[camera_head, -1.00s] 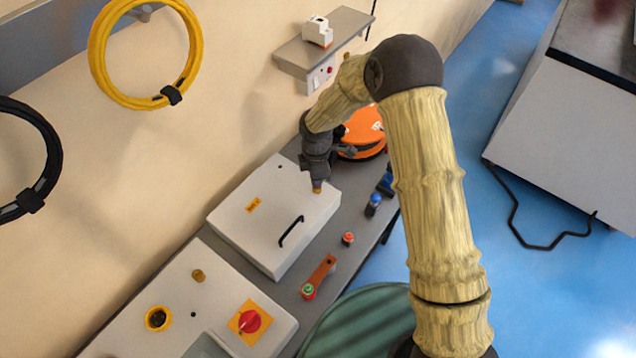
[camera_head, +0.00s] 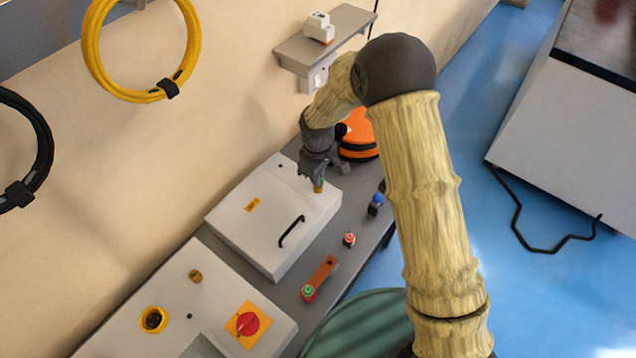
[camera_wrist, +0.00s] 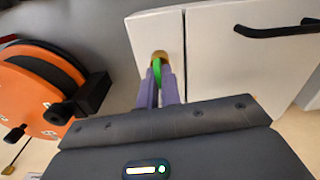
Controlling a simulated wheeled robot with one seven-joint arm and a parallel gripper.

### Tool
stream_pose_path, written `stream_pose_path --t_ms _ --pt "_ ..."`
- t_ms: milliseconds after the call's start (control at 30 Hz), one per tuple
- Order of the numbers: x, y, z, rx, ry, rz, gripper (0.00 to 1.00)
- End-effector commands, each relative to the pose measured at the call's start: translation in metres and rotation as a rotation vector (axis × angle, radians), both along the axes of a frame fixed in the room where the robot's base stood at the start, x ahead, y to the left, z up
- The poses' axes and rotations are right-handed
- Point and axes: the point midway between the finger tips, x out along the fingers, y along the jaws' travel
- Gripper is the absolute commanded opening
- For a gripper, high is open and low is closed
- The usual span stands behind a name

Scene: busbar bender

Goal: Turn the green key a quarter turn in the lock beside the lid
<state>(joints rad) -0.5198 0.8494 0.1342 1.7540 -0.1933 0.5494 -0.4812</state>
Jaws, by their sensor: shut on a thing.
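The green key (camera_wrist: 157,70) shows in the wrist view between the fingertips of my gripper (camera_wrist: 160,85), which is shut on it. The key sits at the brass lock (camera_wrist: 160,56) on the light grey panel beside the lid. The lid (camera_head: 270,221) is a flat light box cover with a black handle (camera_head: 291,231) and a small yellow label; its edge also shows in the wrist view (camera_wrist: 220,50). In the head view my gripper (camera_head: 318,187) is at the lid's far right corner, over the brass lock. The key is hidden there, and its exact angle is hard to tell.
An orange reel (camera_head: 358,137) stands close behind my wrist. A blue-topped button (camera_head: 376,203), a red-topped button (camera_head: 348,239) and an orange strip (camera_head: 324,269) lie along the bench's front. A control panel with a red switch (camera_head: 247,323) is at lower left.

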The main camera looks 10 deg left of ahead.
Motion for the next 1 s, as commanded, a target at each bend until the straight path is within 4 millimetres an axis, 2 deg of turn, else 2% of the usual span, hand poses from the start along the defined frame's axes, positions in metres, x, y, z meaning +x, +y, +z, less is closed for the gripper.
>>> stream_pose_path --t_ms 300,467,600,633,1000 --pt "-0.0008 -0.0017 -0.0014 -0.005 0.003 -0.023 0.00" --pt "-0.0006 -0.0013 -0.0022 -0.005 0.002 -0.170 0.00" --pt "-0.0003 -0.0014 -0.0009 -0.003 0.002 -0.198 0.27" --pt "-0.0005 -0.0011 -0.0008 -0.003 0.002 -0.197 0.31" --pt "-0.0013 0.0021 0.0030 0.000 0.000 -0.190 0.31"
